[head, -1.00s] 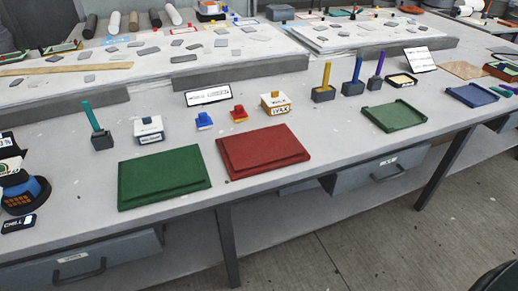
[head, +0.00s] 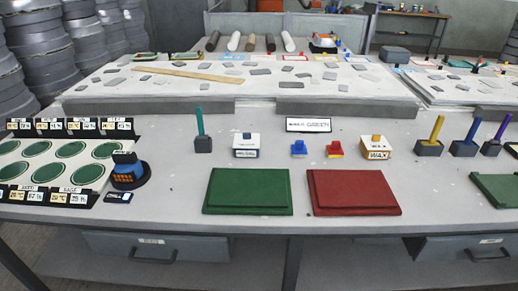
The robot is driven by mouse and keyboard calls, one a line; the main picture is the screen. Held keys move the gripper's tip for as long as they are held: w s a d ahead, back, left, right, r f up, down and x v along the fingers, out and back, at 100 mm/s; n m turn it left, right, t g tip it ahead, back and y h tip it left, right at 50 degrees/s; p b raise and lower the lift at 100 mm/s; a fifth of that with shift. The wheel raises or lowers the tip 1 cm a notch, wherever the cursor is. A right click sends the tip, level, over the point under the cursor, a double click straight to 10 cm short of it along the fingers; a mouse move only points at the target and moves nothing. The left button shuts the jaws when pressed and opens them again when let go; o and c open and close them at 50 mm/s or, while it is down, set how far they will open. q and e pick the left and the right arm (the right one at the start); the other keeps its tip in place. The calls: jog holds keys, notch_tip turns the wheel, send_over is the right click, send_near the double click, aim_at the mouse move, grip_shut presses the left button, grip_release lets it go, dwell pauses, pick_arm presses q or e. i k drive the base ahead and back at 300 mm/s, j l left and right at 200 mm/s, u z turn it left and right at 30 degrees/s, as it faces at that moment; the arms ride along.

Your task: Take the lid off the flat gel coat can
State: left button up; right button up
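I cannot tell for sure which thing is the flat gel coat can. A low white container (head: 246,146) with a dark knob on top and a dark label too small to read stands behind the green board. A similar white and orange container (head: 375,148) with a knob is labelled "WAX". A blue, orange and black round thing (head: 128,171) stands at the left on a dark disc. Neither of my grippers is in view.
A green board (head: 248,191) and a red board (head: 353,192) lie at the table's front. A panel with green discs (head: 50,163) is at the left.

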aim_at(244, 140)
jog(key=i+l+z, duration=0.45)
jog(key=i+l, duration=0.3)
jog(key=l, duration=0.1)
